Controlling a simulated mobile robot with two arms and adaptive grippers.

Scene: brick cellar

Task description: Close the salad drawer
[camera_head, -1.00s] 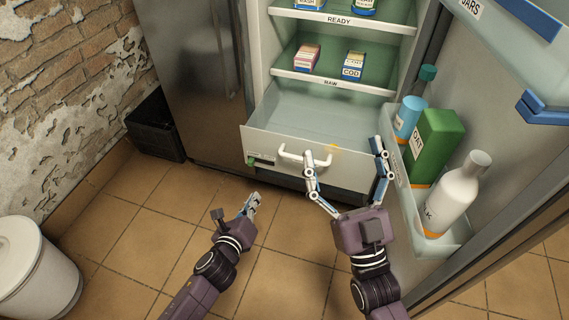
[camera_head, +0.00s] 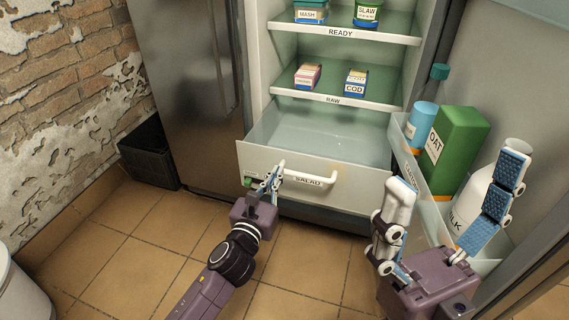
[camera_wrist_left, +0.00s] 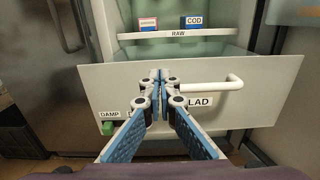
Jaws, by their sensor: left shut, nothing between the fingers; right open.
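The salad drawer (camera_head: 259,153) is pulled out at the bottom of the open fridge and looks empty inside. Its white front carries a bar handle and a SALAD label (camera_head: 308,181). My left gripper (camera_head: 278,168) is shut and empty, in front of the drawer's left half near the left end of the handle. In the left wrist view its fingertips (camera_wrist_left: 159,75) overlap the drawer front (camera_wrist_left: 262,102), left of the handle (camera_wrist_left: 225,84); I cannot tell whether they touch. My right gripper (camera_head: 452,193) is open and empty, right of the drawer, in front of the door shelf.
The fridge door stands open at the right, its shelf holding a green OAT carton (camera_head: 453,148), a milk bottle (camera_head: 474,200) and a blue-topped container (camera_head: 421,123). Shelves above hold small boxes and tubs. A black crate (camera_head: 150,153) stands left. The tiled floor in front is clear.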

